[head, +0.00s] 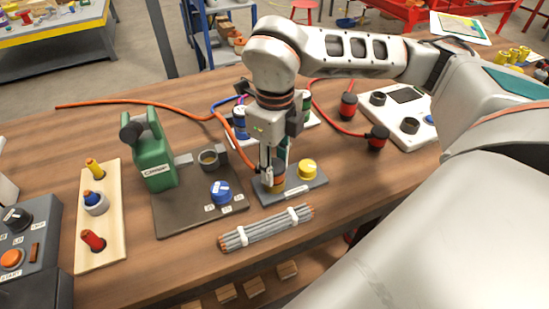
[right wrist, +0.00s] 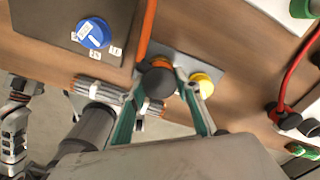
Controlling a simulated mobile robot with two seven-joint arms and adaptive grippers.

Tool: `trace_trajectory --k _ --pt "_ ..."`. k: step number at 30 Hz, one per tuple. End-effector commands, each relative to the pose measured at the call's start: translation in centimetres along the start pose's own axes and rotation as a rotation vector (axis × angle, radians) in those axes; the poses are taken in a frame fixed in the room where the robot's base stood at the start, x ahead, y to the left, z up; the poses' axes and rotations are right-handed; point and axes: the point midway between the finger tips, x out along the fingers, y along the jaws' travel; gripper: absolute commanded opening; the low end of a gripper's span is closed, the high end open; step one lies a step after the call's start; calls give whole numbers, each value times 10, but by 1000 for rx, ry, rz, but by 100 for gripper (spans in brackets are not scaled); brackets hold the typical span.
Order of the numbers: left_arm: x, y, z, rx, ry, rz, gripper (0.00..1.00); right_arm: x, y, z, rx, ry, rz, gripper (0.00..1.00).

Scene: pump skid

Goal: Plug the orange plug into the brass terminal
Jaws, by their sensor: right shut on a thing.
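My right gripper (head: 270,167) points down over a grey plate (head: 300,191) and is shut on the orange plug (head: 277,181). In the right wrist view, the plug (right wrist: 158,79) shows a dark round top with orange around it, between the two green-sided fingers. Its orange cable (right wrist: 145,32) runs away from it. The plug is at the left part of the plate, beside a yellow round piece (head: 307,168). The plug and fingers hide what is under it, so I cannot tell whether it sits in a terminal. My left arm (right wrist: 16,125) shows at the wrist view's left edge, its jaws unclear.
A bundle of grey rods (head: 265,230) lies in front. Red connectors (head: 348,105) with cables lie behind right.

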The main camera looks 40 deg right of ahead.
Motion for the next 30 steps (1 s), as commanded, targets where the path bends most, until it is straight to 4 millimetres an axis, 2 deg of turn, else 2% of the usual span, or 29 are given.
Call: trace_trajectory --k 7,8,9,10,19,23,26,30 --pt "0 0 1 0 -1 0 45 1 0 0 0 1 0 6" --pt "0 0 1 0 -1 0 45 1 0 0 0 1 0 37" --pt "0 0 1 0 -1 0 45 1 0 0 0 1 0 48" --pt "0 0 1 0 -1 0 45 1 0 0 0 1 0 52" --pt "0 1 2 0 -2 2 45 1 0 0 0 1 0 52" --pt "0 1 2 0 -2 2 45 -5 0 1 0 -1 -1 52" --pt "0 1 2 0 -2 2 45 -18 0 1 0 -3 -1 52" --pt "0 1 1 0 -2 1 45 -46 0 2 1 -5 -2 52"
